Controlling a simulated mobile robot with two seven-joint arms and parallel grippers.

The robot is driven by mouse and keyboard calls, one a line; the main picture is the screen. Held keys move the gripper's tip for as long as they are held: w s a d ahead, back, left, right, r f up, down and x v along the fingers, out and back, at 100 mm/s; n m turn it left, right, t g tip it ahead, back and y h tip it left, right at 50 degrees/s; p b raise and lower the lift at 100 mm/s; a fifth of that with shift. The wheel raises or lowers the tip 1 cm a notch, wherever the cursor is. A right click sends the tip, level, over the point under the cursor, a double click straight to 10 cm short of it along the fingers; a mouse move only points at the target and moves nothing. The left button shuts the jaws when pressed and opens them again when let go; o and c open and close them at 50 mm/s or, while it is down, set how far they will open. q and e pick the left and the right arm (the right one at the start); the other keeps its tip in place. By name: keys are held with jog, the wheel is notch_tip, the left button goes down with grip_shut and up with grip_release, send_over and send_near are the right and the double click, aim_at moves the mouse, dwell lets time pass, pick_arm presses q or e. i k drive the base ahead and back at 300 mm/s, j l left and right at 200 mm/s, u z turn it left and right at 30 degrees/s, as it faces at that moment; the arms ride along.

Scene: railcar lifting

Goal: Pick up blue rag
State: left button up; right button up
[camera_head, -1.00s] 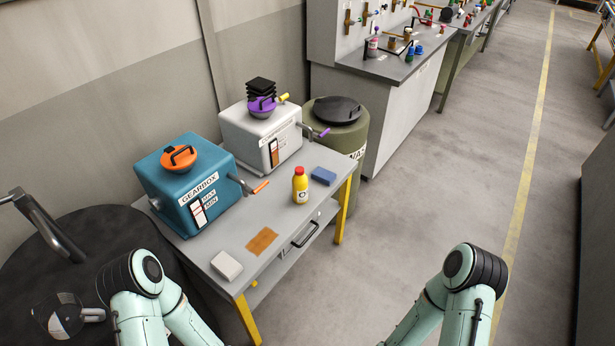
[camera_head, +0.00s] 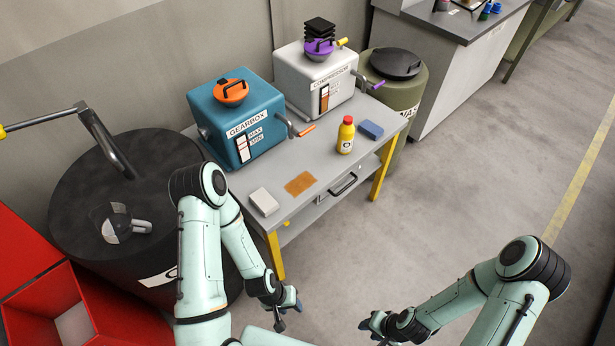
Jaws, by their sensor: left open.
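The blue rag (camera_head: 370,130) is a small folded block lying flat on the grey workbench (camera_head: 335,150), near its far right corner, beside a yellow bottle (camera_head: 346,135). My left gripper (camera_head: 290,312) is open and empty, low in front of the bench and well away from the rag. My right gripper (camera_head: 372,328) hangs low at the bottom of the view, right of the left one and apart from the bench. Its jaws are too small and dark to read.
A brown rag (camera_head: 300,184) and a white rag (camera_head: 264,202) lie near the bench's front edge. The blue gearbox (camera_head: 235,120) and white compressor (camera_head: 315,78) stand behind. A black drum (camera_head: 120,200) and red bins (camera_head: 50,290) are left. The floor right of the bench is clear.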

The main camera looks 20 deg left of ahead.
aim_at(369, 128)
jog(key=u, duration=0.45)
jog(key=i+l+u, duration=0.25)
jog(key=l+u, duration=0.2)
jog(key=l, duration=0.2)
jog(key=i+l+u, duration=0.35)
jog(key=l, duration=0.45)
jog(key=i+l+u, duration=0.1)
jog(key=l, duration=0.5)
